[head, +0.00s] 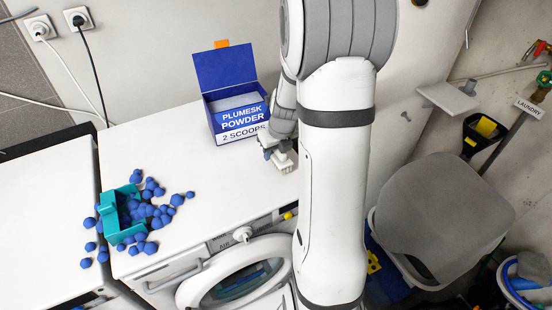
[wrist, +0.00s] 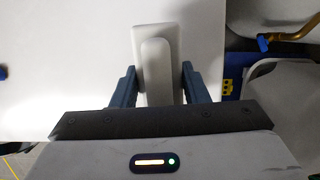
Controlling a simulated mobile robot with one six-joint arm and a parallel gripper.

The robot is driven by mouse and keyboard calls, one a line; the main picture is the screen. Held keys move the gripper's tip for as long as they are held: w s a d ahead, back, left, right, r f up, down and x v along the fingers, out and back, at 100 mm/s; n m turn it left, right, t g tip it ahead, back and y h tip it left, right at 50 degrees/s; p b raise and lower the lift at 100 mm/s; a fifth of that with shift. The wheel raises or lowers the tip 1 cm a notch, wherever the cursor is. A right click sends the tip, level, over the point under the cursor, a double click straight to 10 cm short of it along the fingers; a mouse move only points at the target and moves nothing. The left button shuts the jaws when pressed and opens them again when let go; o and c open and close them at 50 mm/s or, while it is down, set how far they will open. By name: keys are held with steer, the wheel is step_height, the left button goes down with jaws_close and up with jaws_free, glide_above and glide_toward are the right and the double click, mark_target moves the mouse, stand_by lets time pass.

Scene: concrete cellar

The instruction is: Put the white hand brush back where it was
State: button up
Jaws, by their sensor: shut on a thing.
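The white hand brush (wrist: 155,60) is between the two blue-grey fingers of my gripper (wrist: 158,85) in the wrist view. My gripper is shut on it. In the head view my gripper (head: 276,153) is at the right part of the white machine top, just right of the blue powder box. A small part of the white brush (head: 285,165) shows at the fingertips there. The brush is over the white top or on it; I cannot tell whether it touches. My arm hides part of the area to the right.
An open blue powder box (head: 238,115) stands at the back of the white top (head: 160,150). A teal tub (head: 112,222) lies at left with several blue balls around it. The washer's round door (head: 240,280) hangs open in front. A grey seat (head: 445,215) is at right.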

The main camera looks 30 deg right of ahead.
mark_target(275, 159)
steer(key=shift+f, duration=1.65)
steer(key=shift+f+b, duration=0.2)
steer(key=shift+b, duration=0.1)
steer(key=o, duration=0.9)
steer(key=shift+r, duration=0.1)
